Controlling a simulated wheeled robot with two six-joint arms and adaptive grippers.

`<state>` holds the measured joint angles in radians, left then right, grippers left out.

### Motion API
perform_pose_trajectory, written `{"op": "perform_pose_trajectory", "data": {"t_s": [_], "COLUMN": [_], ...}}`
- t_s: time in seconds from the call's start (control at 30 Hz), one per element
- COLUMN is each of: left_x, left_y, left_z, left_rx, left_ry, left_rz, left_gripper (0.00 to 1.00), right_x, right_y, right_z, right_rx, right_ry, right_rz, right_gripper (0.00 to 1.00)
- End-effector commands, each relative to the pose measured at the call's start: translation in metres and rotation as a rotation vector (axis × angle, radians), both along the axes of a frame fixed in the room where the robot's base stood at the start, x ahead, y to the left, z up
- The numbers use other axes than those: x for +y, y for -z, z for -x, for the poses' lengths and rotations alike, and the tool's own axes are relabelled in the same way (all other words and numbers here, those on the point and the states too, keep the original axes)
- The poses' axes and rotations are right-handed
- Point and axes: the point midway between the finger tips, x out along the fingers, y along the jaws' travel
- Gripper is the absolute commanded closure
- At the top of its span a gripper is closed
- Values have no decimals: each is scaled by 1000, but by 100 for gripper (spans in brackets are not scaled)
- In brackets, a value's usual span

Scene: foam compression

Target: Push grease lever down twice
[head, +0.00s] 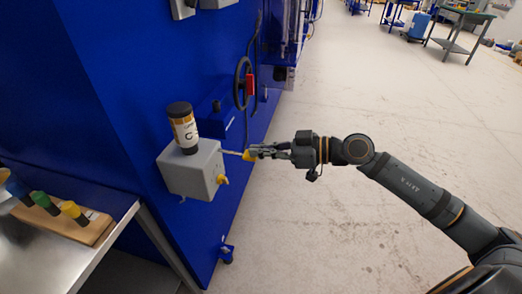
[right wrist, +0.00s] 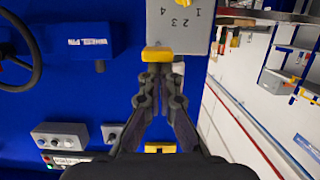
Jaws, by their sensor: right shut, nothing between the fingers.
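The grease unit is a grey box (head: 192,172) on the blue machine wall, with a dark-capped, labelled cartridge (head: 184,130) upright on top. Its thin lever (head: 231,153) sticks out to the right, near level, and ends in a yellow tip (head: 247,156). My right gripper (head: 262,152) is shut and empty, with its fingertips at the yellow tip. In the right wrist view the fingertips (right wrist: 160,72) lie just below the yellow tip (right wrist: 158,54) in the picture; I cannot tell whether they touch. The box (right wrist: 185,28) shows numbers there. My left gripper is out of view.
A yellow knob (head: 222,180) is on the box's front. A black handwheel (head: 243,82) with a red part is on the wall behind. A metal bench (head: 60,262) with a wooden block (head: 88,229) of coloured handles stands at left.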

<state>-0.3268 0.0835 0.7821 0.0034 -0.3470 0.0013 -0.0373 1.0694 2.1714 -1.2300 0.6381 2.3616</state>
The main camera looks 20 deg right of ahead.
Motion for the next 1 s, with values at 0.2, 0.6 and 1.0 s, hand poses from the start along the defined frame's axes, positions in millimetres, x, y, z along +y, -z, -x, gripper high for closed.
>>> {"op": "perform_pose_trajectory", "data": {"t_s": [0.2, 0.6, 1.0], "left_x": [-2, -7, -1], "left_y": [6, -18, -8], "left_z": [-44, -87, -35], "left_rx": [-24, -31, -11], "left_ry": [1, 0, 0], "left_rz": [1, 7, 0], "left_gripper": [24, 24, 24], "right_x": [1, 2, -9], "right_y": [34, 43, 11], "right_z": [-1, -2, -8], "right_rx": [-99, -197, -197], "right_ry": [7, 5, 6], "right_rz": [-172, -297, -296], "right_gripper": [100, 100, 100]}}
